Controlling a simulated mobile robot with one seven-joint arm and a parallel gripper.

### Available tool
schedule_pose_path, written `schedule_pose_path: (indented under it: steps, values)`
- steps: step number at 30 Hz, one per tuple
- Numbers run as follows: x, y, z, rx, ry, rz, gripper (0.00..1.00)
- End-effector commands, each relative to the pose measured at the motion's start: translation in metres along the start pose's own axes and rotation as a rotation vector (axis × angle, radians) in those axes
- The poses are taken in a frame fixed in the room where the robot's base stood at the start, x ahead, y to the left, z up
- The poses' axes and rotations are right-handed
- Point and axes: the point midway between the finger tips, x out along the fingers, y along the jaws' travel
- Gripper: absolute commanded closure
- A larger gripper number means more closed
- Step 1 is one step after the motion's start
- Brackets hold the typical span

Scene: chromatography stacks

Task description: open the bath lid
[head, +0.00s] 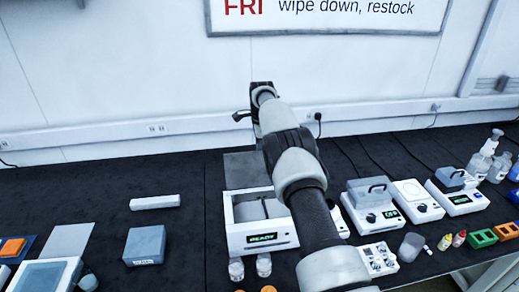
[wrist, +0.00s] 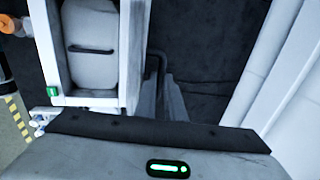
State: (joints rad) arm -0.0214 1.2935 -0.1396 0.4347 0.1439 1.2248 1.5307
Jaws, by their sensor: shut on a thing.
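The bath is a white box with a green READY display (head: 261,237), and it also shows at upper left in the wrist view (wrist: 133,60). Its top is uncovered, and a grey basin (wrist: 90,75) with a dark bar across it shows inside. A grey panel (head: 241,168), seemingly the bath lid, stands raised behind the box. In the wrist view, my gripper (wrist: 162,98) is beside the bath's rear edge, shut on a dark handle bar (wrist: 155,62), seemingly the lid's.
A boxy device with a handled grey cover (head: 371,190) stands right of my arm. Two small jars (head: 264,265) sit before the bath. A blue-grey block (head: 145,245) and a white bar (head: 155,202) lie left. The wall is close behind; bare bench lies left of the bath.

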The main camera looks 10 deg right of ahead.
Motion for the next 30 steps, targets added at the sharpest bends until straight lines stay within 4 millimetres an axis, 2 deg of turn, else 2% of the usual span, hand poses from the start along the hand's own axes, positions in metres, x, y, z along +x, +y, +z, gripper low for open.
schedule_pose_path:
  steps: [1,4,5,7,8,24,26,30]
  values:
    - [0.008,0.001,0.000,0.001,-0.001,0.000,1.00]
    - [0.008,0.001,0.000,0.001,-0.001,-0.001,1.00]
    - [0.008,0.001,0.000,0.000,-0.001,-0.001,0.86]
    - [0.008,0.002,0.000,0.001,-0.001,0.000,0.74]
    - [0.008,0.002,0.000,0.001,-0.001,0.001,0.72]
    - [0.001,-0.001,0.000,0.000,0.000,-0.004,0.72]
    - [-0.003,-0.001,0.000,0.000,0.000,-0.005,0.72]
    - [-0.025,-0.001,0.000,0.000,0.000,-0.007,0.72]
